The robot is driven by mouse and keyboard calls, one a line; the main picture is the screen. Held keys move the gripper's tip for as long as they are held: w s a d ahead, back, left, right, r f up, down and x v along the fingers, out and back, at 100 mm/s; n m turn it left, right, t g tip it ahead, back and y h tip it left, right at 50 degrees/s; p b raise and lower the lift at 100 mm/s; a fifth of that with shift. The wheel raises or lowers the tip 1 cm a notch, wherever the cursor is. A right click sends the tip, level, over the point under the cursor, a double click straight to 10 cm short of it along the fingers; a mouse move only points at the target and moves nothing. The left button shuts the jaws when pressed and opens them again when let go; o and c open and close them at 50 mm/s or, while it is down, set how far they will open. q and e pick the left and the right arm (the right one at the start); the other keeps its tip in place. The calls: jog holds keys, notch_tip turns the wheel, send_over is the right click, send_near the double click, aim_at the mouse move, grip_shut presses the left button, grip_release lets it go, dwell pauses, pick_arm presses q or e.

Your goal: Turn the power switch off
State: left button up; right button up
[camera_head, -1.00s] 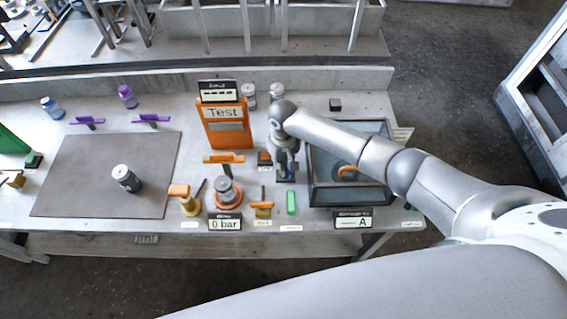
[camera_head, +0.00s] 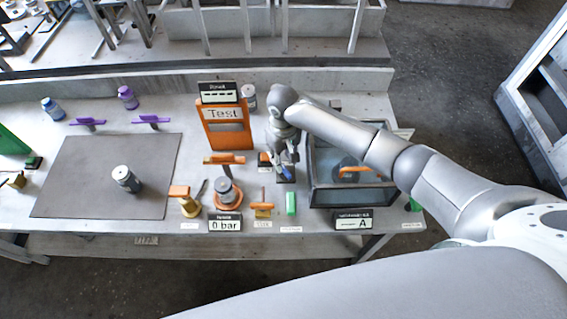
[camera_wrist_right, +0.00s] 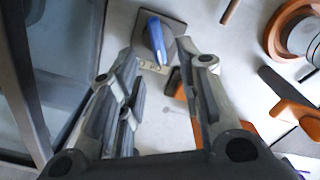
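The power switch appears to be the blue lever (camera_head: 287,172) on a small dark plate, left of the glass-topped box. In the wrist view the blue lever (camera_wrist_right: 156,38) stands on its square plate, with a small label at the plate's edge. My right gripper (camera_head: 285,158) is over the switch, pointing down. In the wrist view the right gripper (camera_wrist_right: 160,58) is open, its two fingers apart on either side of the lever. I cannot tell whether a finger touches it. The on/off marking is too small to read. My left gripper is not in view.
A glass-topped box (camera_head: 319,197) stands right of the switch. An orange Test panel (camera_head: 226,138) stands behind left. An orange-handled valve (camera_head: 262,208) and a green block (camera_head: 291,203) sit in front.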

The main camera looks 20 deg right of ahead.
aim_at(284, 167)
notch_tip(284, 167, up, 8)
jog(key=shift+f, duration=0.25)
dwell(0.5)
